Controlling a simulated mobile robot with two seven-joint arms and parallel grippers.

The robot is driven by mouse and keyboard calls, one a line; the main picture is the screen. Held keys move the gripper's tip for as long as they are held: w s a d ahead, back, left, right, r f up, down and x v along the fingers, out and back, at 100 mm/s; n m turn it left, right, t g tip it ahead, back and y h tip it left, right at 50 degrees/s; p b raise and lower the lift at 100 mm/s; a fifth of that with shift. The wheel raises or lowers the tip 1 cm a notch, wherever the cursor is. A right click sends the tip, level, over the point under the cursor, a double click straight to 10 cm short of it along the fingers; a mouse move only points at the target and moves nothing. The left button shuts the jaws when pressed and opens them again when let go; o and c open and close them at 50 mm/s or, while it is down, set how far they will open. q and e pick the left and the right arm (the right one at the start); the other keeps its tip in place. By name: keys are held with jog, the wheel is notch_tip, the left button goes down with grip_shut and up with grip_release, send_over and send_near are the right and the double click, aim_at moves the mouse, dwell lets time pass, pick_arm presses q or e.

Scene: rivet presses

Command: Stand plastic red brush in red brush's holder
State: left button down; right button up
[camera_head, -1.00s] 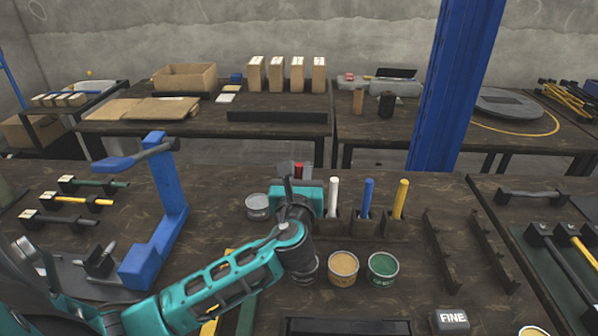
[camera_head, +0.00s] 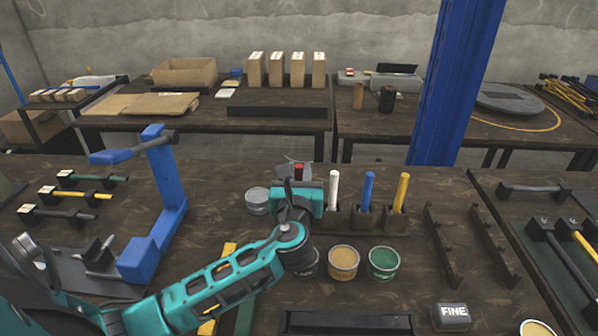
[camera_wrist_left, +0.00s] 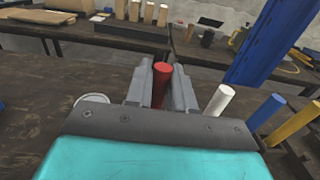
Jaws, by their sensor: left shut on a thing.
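The red brush (camera_wrist_left: 161,84) stands upright between the fingers of my left gripper (camera_wrist_left: 160,88), which is shut on it in the left wrist view. In the head view only the red top of the brush (camera_head: 299,169) shows behind my left gripper (camera_head: 298,172). Its lower part and its holder are hidden by the gripper, so I cannot tell whether it sits in a holder. To the right, a white brush (camera_head: 334,190), a blue brush (camera_head: 368,192) and a yellow brush (camera_head: 401,196) stand in dark holders in a row. My right gripper is not in view.
A grey can (camera_head: 257,201) stands left of my gripper. A yellow paint can (camera_head: 343,262) and a green one (camera_head: 383,263) stand in front of the holders. A blue press (camera_head: 168,190) rises at left. Dark racks (camera_head: 442,246) lie at right.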

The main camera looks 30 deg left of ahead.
pick_arm(q)
jog(key=shift+f, duration=0.7)
jog(key=c, duration=0.9)
grip_release()
jog(key=v, duration=1.3)
jog(key=shift+w, duration=0.1)
